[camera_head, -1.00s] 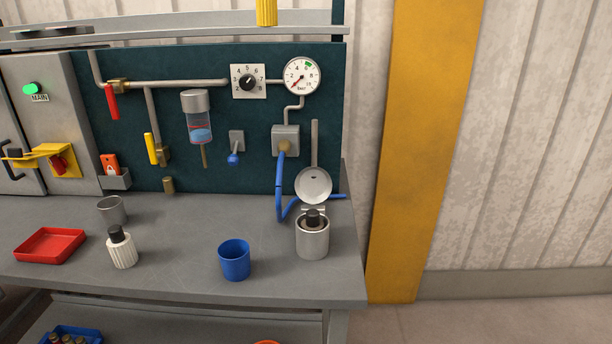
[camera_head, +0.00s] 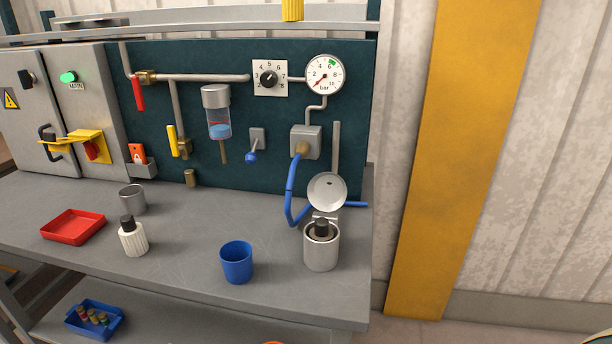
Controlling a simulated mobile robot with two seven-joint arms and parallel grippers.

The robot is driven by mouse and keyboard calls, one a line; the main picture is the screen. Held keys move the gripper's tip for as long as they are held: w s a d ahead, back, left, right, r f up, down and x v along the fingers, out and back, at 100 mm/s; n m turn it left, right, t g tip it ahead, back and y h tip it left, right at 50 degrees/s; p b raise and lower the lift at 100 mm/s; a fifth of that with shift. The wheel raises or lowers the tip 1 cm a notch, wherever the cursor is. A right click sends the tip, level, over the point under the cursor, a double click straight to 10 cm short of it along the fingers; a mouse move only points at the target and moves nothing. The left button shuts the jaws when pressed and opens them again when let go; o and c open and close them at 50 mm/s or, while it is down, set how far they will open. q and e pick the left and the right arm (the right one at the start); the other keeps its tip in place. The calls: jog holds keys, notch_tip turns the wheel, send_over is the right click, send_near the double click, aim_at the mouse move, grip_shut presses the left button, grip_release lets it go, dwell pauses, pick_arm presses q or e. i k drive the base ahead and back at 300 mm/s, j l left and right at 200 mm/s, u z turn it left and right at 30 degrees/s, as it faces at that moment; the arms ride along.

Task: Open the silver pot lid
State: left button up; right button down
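The silver pot (camera_head: 321,250) stands upright near the right end of the grey workbench. Its round lid (camera_head: 327,192) is hinged at the back and stands raised, tilted up behind the pot's mouth. A dark-capped object (camera_head: 321,230) shows inside the open pot. Neither of my grippers is in view.
A blue cup (camera_head: 236,262) stands left of the pot. A white ribbed bottle (camera_head: 133,238), a grey cup (camera_head: 132,199) and a red tray (camera_head: 73,227) are farther left. A blue hose (camera_head: 291,200) hangs behind the pot. The bench (camera_head: 190,270) front is clear.

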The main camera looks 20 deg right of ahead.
aim_at(327, 193)
jog(key=l+u, duration=0.25)
jog(key=l, duration=0.25)
jog(key=k+l+u, duration=0.1)
jog(key=l+u, duration=0.15)
jog(key=l, duration=0.25)
jog(key=k+l, duration=0.1)
jog(key=l, duration=0.35)
jog(key=l+u, duration=0.1)
jog(key=l, duration=0.3)
jog(key=k+l, duration=0.2)
jog(key=l, duration=0.25)
jog(key=k+l+u, duration=0.1)
jog(key=l, duration=0.35)
jog(key=k+l+u, duration=0.1)
jog(key=l, duration=0.3)
